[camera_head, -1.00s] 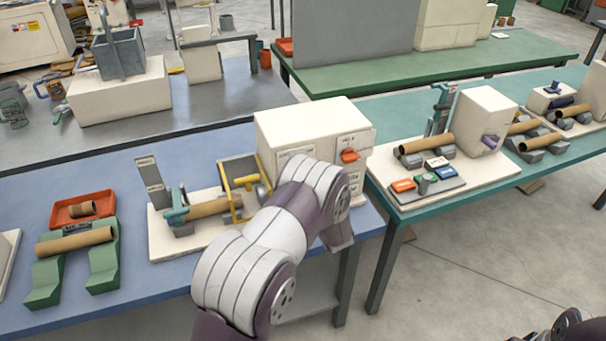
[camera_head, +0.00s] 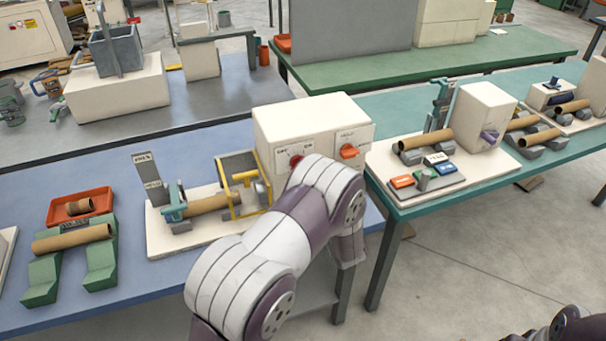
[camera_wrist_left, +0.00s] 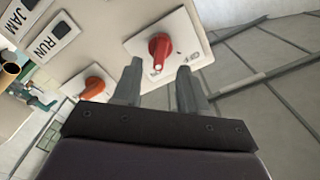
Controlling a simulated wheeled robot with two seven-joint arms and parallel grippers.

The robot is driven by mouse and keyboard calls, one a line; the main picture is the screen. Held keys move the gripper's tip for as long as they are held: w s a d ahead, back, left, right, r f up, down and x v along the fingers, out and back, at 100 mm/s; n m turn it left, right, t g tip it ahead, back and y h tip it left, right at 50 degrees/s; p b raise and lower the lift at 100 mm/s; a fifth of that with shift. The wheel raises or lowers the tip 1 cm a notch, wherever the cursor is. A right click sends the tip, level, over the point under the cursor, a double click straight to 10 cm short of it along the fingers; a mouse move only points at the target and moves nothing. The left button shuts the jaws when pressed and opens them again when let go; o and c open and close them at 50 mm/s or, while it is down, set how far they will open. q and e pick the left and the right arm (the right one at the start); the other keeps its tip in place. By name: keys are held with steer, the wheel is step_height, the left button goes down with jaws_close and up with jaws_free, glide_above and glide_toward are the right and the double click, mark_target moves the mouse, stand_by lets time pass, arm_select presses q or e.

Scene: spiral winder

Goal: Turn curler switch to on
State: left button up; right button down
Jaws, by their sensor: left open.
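A red rotary switch (camera_head: 295,160) sits on a white plate marked OFF and ON, on the front of the cream machine box (camera_head: 350,112). I take it for the curler switch; no name is readable. It also shows in the left wrist view (camera_wrist_left: 160,48), with a white pointer mark on its near end. My left gripper (camera_wrist_left: 159,66) is open, its two fingers just short of the red switch and on either side of it in the picture; contact cannot be told. In the head view my left arm hides the gripper. My right gripper is not in view.
An orange knob (camera_head: 349,152) on a plate marked HOLD is beside the red switch; it also shows in the wrist view (camera_wrist_left: 93,88). JAM and RUN indicators (camera_wrist_left: 48,40) are on the same box. A yellow frame (camera_head: 238,185) and cardboard tube (camera_head: 207,204) stand left of it.

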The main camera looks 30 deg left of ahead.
arm_select(q)
steer(key=v, duration=0.7)
steer(key=shift+b, duration=0.4)
steer(key=shift+d, duration=0.1)
